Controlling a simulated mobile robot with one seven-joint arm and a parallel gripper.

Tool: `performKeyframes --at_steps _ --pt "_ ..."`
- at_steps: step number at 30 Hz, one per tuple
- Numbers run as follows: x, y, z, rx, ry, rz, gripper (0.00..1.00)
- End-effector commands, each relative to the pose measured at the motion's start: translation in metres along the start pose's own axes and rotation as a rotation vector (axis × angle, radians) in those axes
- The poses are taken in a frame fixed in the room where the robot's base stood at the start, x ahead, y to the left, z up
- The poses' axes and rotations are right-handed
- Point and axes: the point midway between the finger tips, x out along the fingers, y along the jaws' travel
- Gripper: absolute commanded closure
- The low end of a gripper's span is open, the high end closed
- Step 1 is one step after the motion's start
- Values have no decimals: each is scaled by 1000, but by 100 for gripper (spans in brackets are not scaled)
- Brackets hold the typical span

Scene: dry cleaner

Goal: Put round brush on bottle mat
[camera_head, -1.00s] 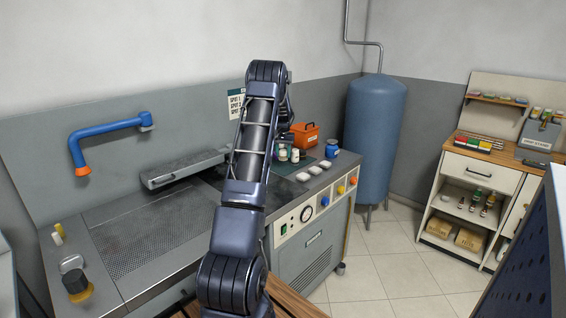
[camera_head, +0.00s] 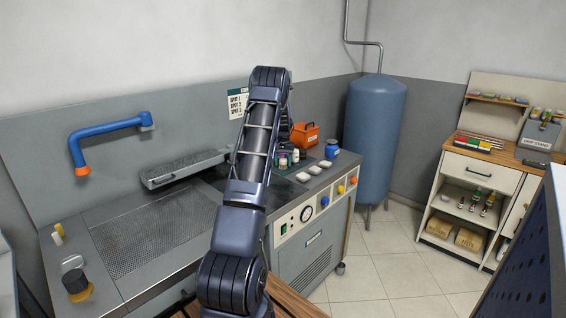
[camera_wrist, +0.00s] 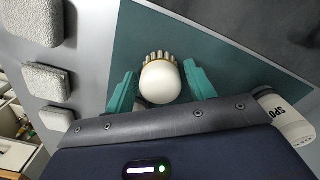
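The round brush (camera_wrist: 160,82) shows in the wrist view as a cream rounded handle with a gold band and pale bristles at its far end. It is over the dark teal bottle mat (camera_wrist: 225,60); whether it touches the mat is hard to tell. My gripper (camera_wrist: 160,84) has its teal fingers on both sides of the brush, with narrow gaps visible, so it looks open around it. In the head view the mat (camera_head: 309,162) is partly hidden by my arm, and the brush cannot be made out clearly.
A white labelled bottle (camera_wrist: 287,118) stands right of my gripper. Pale pads (camera_wrist: 45,82) lie left of the mat. A blue tank (camera_head: 375,135) is behind the counter's right end.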

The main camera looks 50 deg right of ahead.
Motion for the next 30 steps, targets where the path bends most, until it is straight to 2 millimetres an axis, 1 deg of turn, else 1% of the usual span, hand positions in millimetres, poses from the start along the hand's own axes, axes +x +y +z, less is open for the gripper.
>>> performKeyframes --at_steps 10,14,17,24,30 --pt "-1 0 0 0 0 0 37" --pt "-10 0 0 0 2 1 37" --pt "-25 0 -1 0 3 0 37" --pt "-72 0 0 0 3 1 37" --pt "-104 0 0 -1 2 0 37"
